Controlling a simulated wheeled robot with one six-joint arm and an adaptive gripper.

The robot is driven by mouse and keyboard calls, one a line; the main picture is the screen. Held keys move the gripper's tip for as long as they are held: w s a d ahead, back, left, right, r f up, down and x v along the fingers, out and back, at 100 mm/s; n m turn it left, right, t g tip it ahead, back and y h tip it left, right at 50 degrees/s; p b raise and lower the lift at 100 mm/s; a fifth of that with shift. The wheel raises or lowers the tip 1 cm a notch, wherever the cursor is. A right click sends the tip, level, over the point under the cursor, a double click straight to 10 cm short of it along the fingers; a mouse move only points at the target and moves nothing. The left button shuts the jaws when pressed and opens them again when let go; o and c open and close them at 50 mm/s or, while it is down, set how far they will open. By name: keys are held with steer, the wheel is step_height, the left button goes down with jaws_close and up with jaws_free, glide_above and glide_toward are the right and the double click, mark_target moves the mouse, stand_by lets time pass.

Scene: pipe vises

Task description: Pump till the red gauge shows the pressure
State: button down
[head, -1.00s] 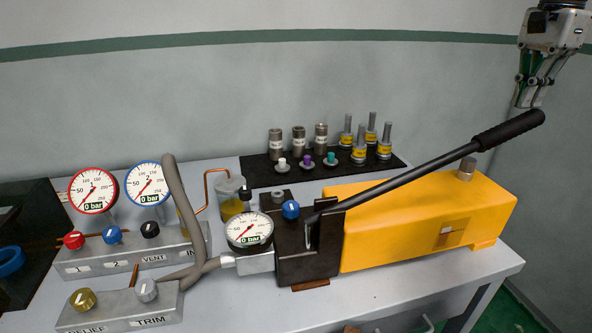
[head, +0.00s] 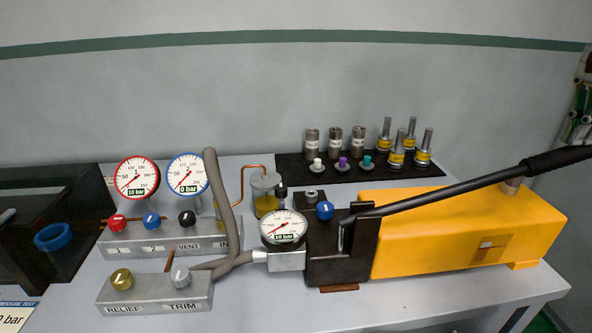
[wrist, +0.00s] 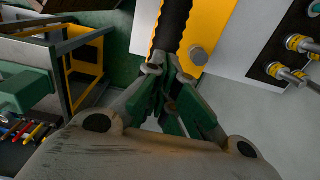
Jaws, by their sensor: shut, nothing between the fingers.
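The red-rimmed gauge (head: 137,177) reads 10 bar and the blue-rimmed gauge (head: 188,174) reads 0 bar. The pump's own white gauge (head: 284,228) reads 10 bar. The yellow hand pump (head: 440,240) has a long black lever (head: 460,187) that slopes up to the right. Its grip runs to the right edge of the head view. My gripper (wrist: 166,72) is shut and empty, with its fingertips beside or over the black grip (wrist: 174,22); I cannot tell if they touch. In the head view only a sliver of my gripper shows at the right edge.
The manifold (head: 175,243) has red, blue and black knobs; a lower block (head: 155,298) has RELIEF and TRIM knobs. Several metal fittings stand on a black mat (head: 285,172) behind the pump. A partly cut-off card at lower left (head: 15,315) ends in "0 bar".

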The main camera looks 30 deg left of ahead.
mark_target(571, 164)
steer(key=shift+w+d+f, duration=0.1)
steer(key=shift+d+f, duration=0.05)
steer(key=shift+f, duration=0.4)
steer(key=shift+w+d+f, duration=0.1)
steer(key=shift+f, duration=0.45)
steer(key=shift+w+d+f, duration=0.1)
steer(key=shift+d+f, duration=0.1)
steer(key=shift+f, duration=0.95)
steer(key=shift+w+d+f, duration=0.1)
steer(key=shift+d+f, duration=0.1)
steer(key=shift+f, duration=0.95)
steer(key=shift+w+d+f, duration=0.1)
steer(key=shift+f, duration=1.05)
steer(key=shift+d+f, duration=0.1)
steer(key=shift+f, duration=1.05)
steer(key=shift+r, duration=0.1)
